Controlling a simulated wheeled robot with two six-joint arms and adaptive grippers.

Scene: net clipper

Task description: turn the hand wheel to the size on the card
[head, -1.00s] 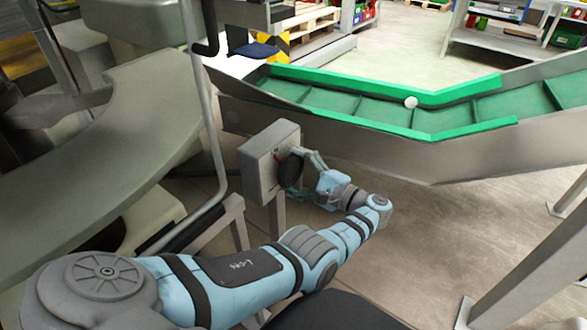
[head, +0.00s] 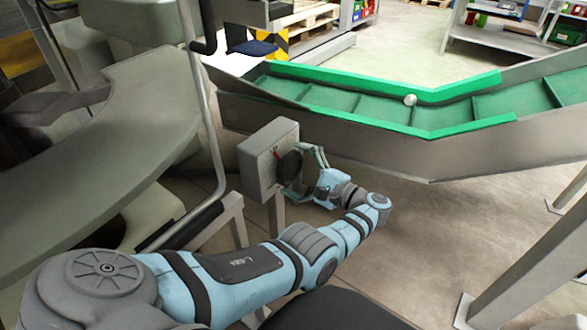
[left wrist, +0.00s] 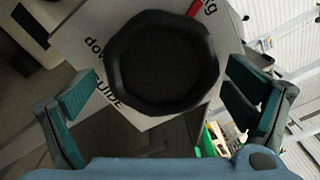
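The black hand wheel (head: 290,166) sits on the front face of a grey box (head: 268,140) on a post. In the left wrist view the hand wheel (left wrist: 163,62) is a dark many-sided knob in front of a pale plate (left wrist: 85,30) with partly hidden lettering. A red pointer (left wrist: 194,8) shows at its upper right. My left gripper (head: 306,172) faces the wheel. In the left wrist view its fingers (left wrist: 166,108) are spread wide, one on each side of the wheel and apart from it. I see no size card that I can read. My right gripper is not in view.
A conveyor with a green belt (head: 340,98) runs behind the box. A curved grey machine panel (head: 120,130) and a bent metal tube (head: 205,110) stand left of it. Grey floor (head: 420,230) is open to the right, with a metal leg (head: 530,250) further right.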

